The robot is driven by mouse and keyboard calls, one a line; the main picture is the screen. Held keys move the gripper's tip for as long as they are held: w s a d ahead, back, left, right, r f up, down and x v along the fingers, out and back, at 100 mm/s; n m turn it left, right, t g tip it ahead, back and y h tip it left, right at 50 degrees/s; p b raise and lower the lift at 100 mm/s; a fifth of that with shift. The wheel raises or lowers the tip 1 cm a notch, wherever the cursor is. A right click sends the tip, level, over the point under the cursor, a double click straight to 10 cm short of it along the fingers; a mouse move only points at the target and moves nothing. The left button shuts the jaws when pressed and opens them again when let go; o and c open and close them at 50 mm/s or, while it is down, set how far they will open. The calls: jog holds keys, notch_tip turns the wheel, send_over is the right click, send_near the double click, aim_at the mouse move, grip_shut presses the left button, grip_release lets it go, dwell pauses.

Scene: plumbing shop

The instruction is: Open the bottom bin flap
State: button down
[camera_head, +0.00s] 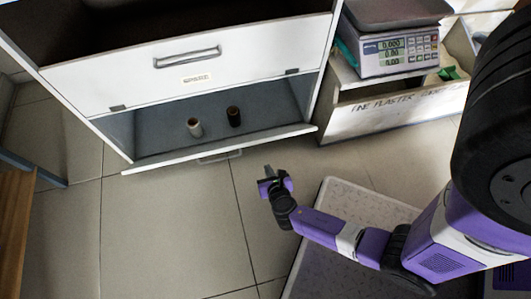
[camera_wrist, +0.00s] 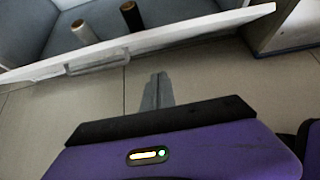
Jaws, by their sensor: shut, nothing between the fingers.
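The bottom bin flap (camera_head: 265,138) of the white cabinet is lowered outward and shows as a narrow white strip. Its metal handle (camera_head: 220,157) is on the outer side. The bin above it is open to view, with a pale cylinder (camera_head: 195,127) and a dark cylinder (camera_head: 234,116) standing inside. In the wrist view the flap (camera_wrist: 200,32) crosses the top, with its handle (camera_wrist: 98,63) at left. My gripper (camera_head: 268,180) is shut and empty, in front of the flap and apart from it. Its fingertips show in the wrist view (camera_wrist: 158,85).
The flap above (camera_head: 195,75) is shut, with its own handle and label. A scale (camera_head: 393,48) stands on a box-like bin (camera_head: 400,108) at right. A wooden piece (camera_head: 15,225) is at left. The tiled floor (camera_head: 165,225) in front is clear.

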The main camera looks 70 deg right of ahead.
aim_at(259, 141)
jog(key=w+d+f+b, duration=0.3)
jog(key=w+d, duration=0.3)
jog(key=d, duration=0.2)
jog(key=shift+w+d, duration=0.2)
jog(key=shift+w, duration=0.1)
jog(key=shift+w+d+r+p, duration=0.3)
jog(key=shift+d+r+p, duration=0.05)
jog(key=shift+r+p, duration=0.25)
jog(key=shift+w+d+r+p, duration=0.25)
jog(key=shift+d+r+p, duration=0.05)
jog(key=shift+r+p, duration=0.25)
jog(key=shift+w+d+f, duration=0.1)
jog(key=shift+d, duration=0.05)
